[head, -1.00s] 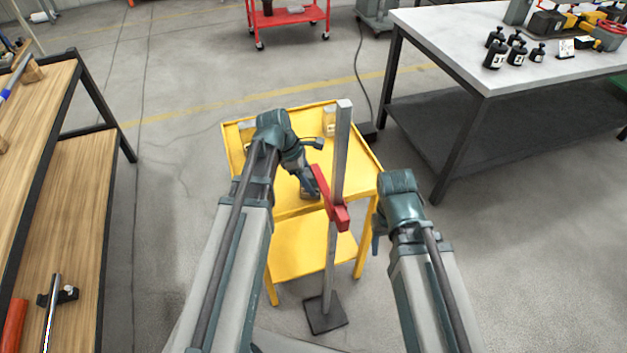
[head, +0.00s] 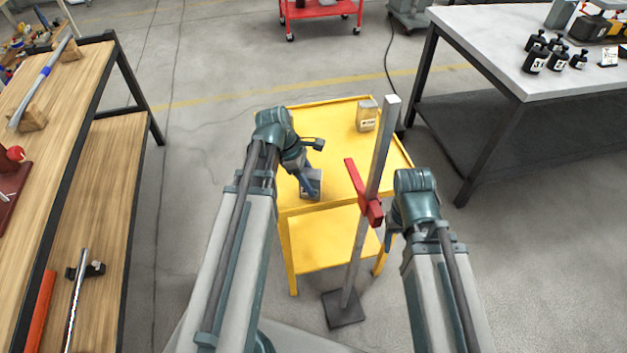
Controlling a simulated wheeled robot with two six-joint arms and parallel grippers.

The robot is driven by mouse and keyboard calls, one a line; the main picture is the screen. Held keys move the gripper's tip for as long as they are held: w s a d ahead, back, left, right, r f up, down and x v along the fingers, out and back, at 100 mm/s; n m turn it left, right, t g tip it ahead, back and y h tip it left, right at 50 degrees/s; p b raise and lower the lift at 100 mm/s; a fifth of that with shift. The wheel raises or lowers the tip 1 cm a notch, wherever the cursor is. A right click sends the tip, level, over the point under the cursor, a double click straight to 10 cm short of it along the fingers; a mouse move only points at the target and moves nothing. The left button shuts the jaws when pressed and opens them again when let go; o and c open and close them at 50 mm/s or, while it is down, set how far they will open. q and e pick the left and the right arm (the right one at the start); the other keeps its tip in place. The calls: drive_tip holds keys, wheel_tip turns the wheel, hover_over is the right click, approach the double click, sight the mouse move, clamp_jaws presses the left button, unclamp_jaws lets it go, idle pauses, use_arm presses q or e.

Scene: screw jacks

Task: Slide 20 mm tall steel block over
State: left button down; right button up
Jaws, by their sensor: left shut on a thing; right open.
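A small grey steel block (head: 312,188) is at the front left of the yellow cart's top tray (head: 333,140). My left gripper (head: 311,181) comes down from above and is shut on it. The fingers cover part of the block, and I cannot tell whether its underside touches the tray. My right gripper (head: 389,232) is open, low beside the cart's front right corner. Its fingers are mostly hidden by my own wrist.
A tall grey post with a red slider (head: 371,208) stands on a dark base (head: 343,308) before the cart. Benches stand left (head: 100,140) and right (head: 490,25). The tray's middle is clear.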

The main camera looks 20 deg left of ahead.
use_arm(q)
drive_tip(key=shift+a, duration=0.1)
drive_tip(key=shift+c, duration=1.2)
unclamp_jaws()
drive_tip(key=p+v, duration=1.2)
drive_tip(key=v, duration=0.1)
drive_tip(key=shift+r+p, duration=0.4)
drive_tip(key=shift+s, duration=0.2)
